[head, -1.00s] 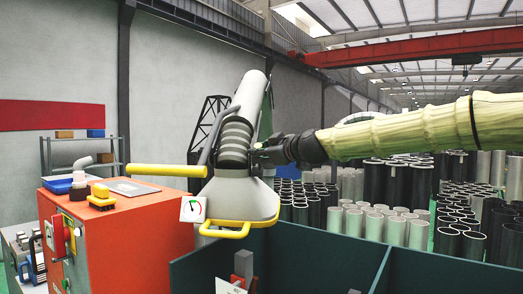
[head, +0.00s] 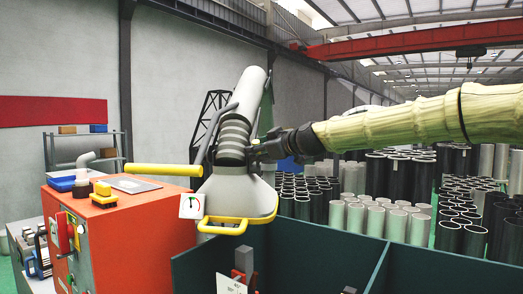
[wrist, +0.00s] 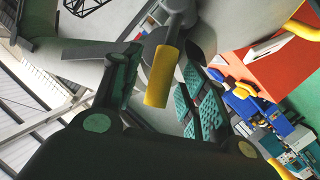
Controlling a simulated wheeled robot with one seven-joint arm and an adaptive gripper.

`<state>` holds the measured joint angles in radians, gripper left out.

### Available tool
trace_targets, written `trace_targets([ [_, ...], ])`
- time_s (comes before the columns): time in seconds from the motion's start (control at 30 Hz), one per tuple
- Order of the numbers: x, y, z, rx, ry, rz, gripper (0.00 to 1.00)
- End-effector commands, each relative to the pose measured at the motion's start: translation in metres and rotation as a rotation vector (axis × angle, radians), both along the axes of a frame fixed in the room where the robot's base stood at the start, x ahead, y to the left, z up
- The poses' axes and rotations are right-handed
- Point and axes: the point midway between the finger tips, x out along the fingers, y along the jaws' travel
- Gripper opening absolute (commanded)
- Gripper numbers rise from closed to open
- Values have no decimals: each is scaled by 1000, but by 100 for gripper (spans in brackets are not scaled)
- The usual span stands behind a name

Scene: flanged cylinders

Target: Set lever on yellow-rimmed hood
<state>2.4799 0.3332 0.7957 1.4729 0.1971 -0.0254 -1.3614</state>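The hood (head: 228,188) is a pale cone with a yellow rim bar (head: 236,222), hanging from a grey ribbed duct at the centre of the head view. My gripper (head: 256,153) is at the right side of the hood's neck. In the wrist view, a lever with a grey shaft and yellow grip (wrist: 162,78) reaches down between the two green-padded fingers of my gripper (wrist: 160,95). The fingers stand apart, with visible space beside the grip. The lever is too small or hidden to make out in the head view.
A yellow bar (head: 164,170) sticks out left of the hood, near a white gauge plate (head: 191,205). An orange machine cabinet (head: 130,235) stands at left. A dark green bin (head: 310,250) lies below. Several grey and black cylinders (head: 378,218) fill the right background.

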Motion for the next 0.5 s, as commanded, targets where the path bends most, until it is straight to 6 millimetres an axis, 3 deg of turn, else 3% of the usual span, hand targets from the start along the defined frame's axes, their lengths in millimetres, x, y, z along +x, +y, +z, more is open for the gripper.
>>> trace_targets([
  [0.27, -6, -7, 3, 0, -1, -2, 43],
  [0.5, -36, -32, 10, 1, -1, 0, 43],
])
